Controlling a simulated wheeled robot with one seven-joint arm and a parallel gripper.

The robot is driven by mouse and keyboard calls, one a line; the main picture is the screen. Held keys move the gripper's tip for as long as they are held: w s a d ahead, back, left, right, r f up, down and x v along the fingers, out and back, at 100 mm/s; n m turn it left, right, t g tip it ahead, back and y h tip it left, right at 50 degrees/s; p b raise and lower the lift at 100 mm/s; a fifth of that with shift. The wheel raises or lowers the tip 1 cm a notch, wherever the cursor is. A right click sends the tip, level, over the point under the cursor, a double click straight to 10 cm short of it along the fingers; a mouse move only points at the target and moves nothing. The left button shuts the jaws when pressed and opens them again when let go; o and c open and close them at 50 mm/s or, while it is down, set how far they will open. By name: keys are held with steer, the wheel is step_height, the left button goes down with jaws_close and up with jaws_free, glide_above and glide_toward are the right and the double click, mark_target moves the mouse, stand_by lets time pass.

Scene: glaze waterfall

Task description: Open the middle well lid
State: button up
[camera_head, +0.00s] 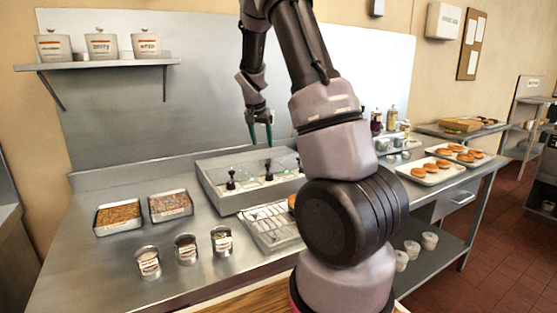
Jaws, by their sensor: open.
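A grey metal well unit (213,188) stands on the steel counter against the back wall. Its top carries lids with upright black knobs. The left lid's knob (231,181) and the middle well lid's knob (268,171) show clearly. The right end of the unit is partly hidden behind my arm. All the lids I can see appear to lie on the wells. My gripper (260,134) hangs above the rear of the unit with its greenish fingers pointing down. It is open and empty, above the middle knob and apart from it in the picture.
A wire rack (268,228) stands in front of the unit. Two topping trays (118,216) and several labelled tins (186,249) stand to the left. Trays of doughnuts (431,174) lie at right. A wall shelf (100,65) holds canisters at upper left.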

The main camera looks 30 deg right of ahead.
mark_target(267, 165)
steer(key=x, duration=1.1)
steer(key=shift+w+d, duration=0.15)
steer(key=shift+d, duration=0.1)
jaws_close()
stand_by(1.0)
